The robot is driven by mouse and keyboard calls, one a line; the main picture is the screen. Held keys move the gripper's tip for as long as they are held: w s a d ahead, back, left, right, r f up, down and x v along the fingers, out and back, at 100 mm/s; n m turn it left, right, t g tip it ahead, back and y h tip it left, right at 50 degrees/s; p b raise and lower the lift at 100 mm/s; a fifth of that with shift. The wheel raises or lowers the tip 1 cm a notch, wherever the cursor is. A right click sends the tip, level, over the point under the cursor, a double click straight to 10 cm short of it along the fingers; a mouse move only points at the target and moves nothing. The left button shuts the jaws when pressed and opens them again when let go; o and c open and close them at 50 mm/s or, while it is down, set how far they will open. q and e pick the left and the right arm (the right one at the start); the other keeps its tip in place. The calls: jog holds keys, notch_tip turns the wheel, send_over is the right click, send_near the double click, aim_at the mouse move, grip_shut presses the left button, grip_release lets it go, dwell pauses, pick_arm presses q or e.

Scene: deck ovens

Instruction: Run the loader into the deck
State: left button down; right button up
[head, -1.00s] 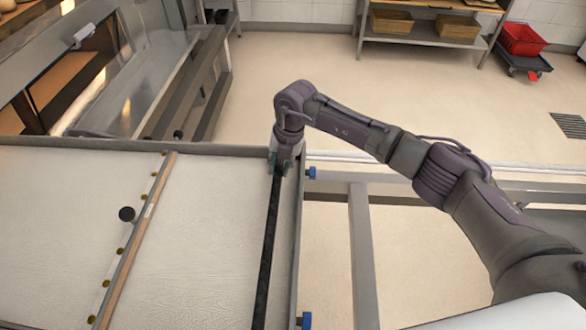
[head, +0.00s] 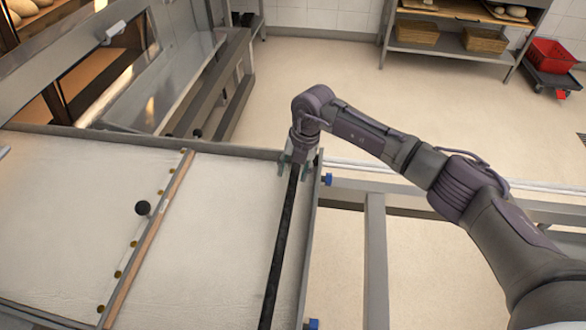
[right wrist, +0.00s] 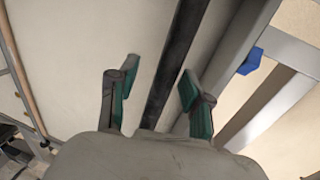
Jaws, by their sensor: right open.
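The loader (head: 220,215) is a wide pale cloth bed in a grey metal frame, filling the lower left of the head view. A long black bar (head: 283,240) runs along its right side. My right gripper (head: 294,163) is at the far end of this bar. In the right wrist view its green-padded fingers (right wrist: 158,95) are spread on either side of the black bar (right wrist: 175,65), with gaps between. The deck oven (head: 60,70) stands at the upper left, with a metal ledge and a lit opening. My left gripper is not in view.
Behind is open floor (head: 310,75), with a shelf of baskets (head: 417,33) and a red crate (head: 552,54) on a dolly.

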jog(key=v, duration=1.2)
jog(key=shift+a, duration=0.2)
jog(key=shift+r, duration=0.15)
